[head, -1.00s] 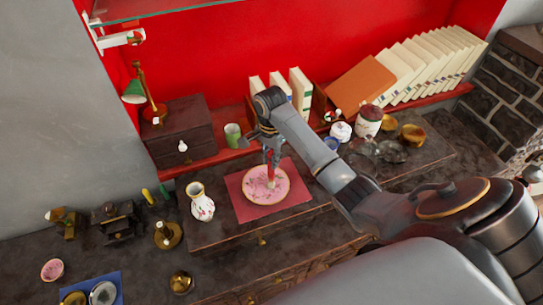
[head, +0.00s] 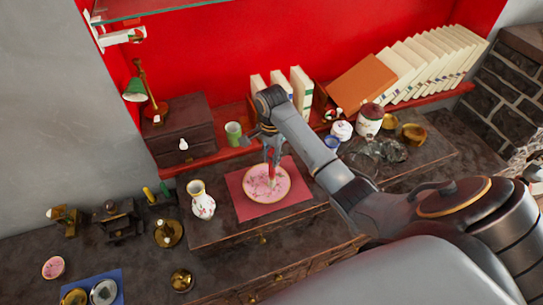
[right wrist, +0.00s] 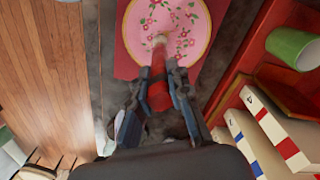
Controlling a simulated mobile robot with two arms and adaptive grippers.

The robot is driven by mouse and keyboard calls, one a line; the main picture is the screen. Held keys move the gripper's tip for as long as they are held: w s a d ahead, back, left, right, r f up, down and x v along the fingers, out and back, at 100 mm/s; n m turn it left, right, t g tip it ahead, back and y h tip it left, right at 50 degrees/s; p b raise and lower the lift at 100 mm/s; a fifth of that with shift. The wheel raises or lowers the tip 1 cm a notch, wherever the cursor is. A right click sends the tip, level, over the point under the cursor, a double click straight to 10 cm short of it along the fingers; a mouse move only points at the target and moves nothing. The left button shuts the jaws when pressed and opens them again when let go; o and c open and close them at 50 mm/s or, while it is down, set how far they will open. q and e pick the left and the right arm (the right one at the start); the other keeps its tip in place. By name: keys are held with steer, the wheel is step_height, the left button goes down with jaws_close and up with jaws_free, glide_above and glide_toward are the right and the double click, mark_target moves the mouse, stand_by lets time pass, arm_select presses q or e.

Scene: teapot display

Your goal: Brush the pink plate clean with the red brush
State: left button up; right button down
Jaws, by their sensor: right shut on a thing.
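The pink plate (head: 258,191) lies on a red mat (head: 285,203) on the raised dark counter. It has a gold rim and a floral pattern, and it also shows in the right wrist view (right wrist: 196,20). My right gripper (head: 272,163) is above the plate, shut on the red brush (right wrist: 159,82). The brush points down, with its pale bristles (right wrist: 158,40) at the plate's surface. They look in contact with it, though the exact gap is hard to tell. My left gripper is not in view.
A white floral vase (head: 203,207) stands just left of the mat. A green cup (head: 233,134) and a dark drawer box (head: 180,135) are behind it. Books (head: 302,92), a white teapot (head: 341,130) and glass pieces (head: 380,150) stand behind and to the right.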

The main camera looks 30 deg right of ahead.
steer(key=shift+s+a, duration=0.1)
steer(key=shift+s, duration=0.3)
stand_by(0.5)
steer(key=shift+r, duration=3.1)
steer(key=shift+r, duration=1.45)
